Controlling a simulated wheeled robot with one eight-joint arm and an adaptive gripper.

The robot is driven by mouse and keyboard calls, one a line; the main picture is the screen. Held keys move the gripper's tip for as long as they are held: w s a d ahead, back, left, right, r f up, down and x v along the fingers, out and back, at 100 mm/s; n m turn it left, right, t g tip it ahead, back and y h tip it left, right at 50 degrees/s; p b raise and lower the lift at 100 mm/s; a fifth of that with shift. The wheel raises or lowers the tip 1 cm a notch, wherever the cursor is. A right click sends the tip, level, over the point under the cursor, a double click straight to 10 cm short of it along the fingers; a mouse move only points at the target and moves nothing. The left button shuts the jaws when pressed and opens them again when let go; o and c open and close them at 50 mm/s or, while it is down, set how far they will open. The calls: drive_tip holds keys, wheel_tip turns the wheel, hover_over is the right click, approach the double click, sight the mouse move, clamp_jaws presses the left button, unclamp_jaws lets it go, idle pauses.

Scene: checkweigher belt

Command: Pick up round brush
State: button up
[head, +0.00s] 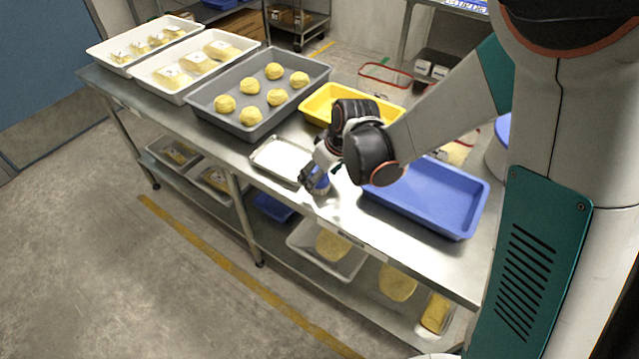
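The round brush (320,186) looks like a small blue piece with a paler underside, on or just above the steel table near its front edge. My gripper (311,178) reaches down to the brush from above, its dark fingers at the left and top of it. The fingers and wrist hide part of the brush. I cannot tell whether the fingers are closed on it or only beside it, or whether the brush touches the table.
A small metal tray (281,160) lies just left of my gripper. A blue tray (440,193) stands to the right, and a yellow tray (321,100) behind. A grey tray (203,97) holds several dough balls. Bare steel table (345,209) shows in front.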

drive_tip(key=c, duration=1.1)
wheel_tip(320, 180, up, 20)
drive_tip(key=p, duration=0.7)
drive_tip(key=shift+s, duration=0.15)
drive_tip(key=o, duration=0.5)
drive_tip(key=c, duration=0.4)
drive_tip(key=shift+f, duration=0.15)
